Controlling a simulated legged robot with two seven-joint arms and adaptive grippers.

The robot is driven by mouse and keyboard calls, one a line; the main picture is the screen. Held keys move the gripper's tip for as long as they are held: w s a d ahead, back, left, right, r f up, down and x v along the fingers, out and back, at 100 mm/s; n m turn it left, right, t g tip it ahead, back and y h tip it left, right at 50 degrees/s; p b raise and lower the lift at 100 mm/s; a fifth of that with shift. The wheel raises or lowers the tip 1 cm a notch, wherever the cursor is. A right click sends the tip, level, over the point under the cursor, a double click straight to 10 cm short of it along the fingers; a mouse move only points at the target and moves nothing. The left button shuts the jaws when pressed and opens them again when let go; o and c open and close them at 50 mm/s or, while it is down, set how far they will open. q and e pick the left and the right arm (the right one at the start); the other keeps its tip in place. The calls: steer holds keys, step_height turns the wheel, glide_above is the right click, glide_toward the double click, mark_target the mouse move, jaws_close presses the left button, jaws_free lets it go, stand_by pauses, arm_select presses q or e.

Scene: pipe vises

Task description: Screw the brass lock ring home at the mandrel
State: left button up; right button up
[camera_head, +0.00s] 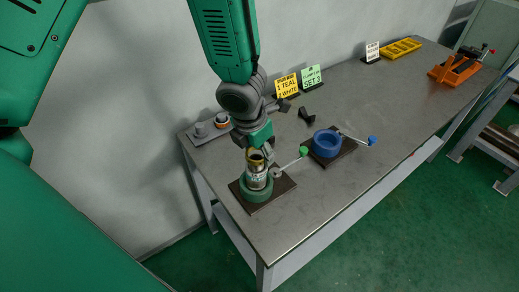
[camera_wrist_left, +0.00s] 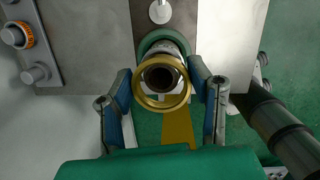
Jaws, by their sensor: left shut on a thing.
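The brass lock ring (camera_head: 252,161) sits at the top of the upright steel mandrel (camera_head: 257,178), which stands in a teal-green round vise (camera_head: 258,193) on a dark base plate. In the left wrist view the ring (camera_wrist_left: 162,105) encircles the mandrel's dark round opening. My left gripper (camera_head: 259,154) reaches down from above and is shut on the ring. Its two fingers (camera_wrist_left: 161,90) lie at the ring's left and right sides. How far the ring is threaded cannot be told. My right gripper is not in view.
The green-knobbed handle (camera_head: 303,151) sticks out right of the vise. A blue vise (camera_head: 326,144) stands close by. A grey rack (camera_head: 206,132) is behind left. Signs (camera_head: 286,86) stand along the wall. An orange vise (camera_head: 455,70) is far right. The bench's middle (camera_head: 390,105) is clear.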

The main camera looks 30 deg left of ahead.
arm_select(q)
steer(key=shift+d+r, duration=0.15)
steer(key=shift+d, duration=1.1)
steer(key=shift+a+f+b, duration=0.3)
steer(key=shift+a+f, duration=0.1)
steer(key=shift+a, duration=0.65)
steer(key=shift+d+r, duration=0.15)
steer(key=shift+d, duration=0.2)
steer(key=shift+a+f, duration=0.2)
steer(key=shift+a, duration=0.65)
steer(key=shift+d+f, duration=0.15)
steer(key=shift+d, duration=0.5)
steer(key=shift+a, duration=0.8)
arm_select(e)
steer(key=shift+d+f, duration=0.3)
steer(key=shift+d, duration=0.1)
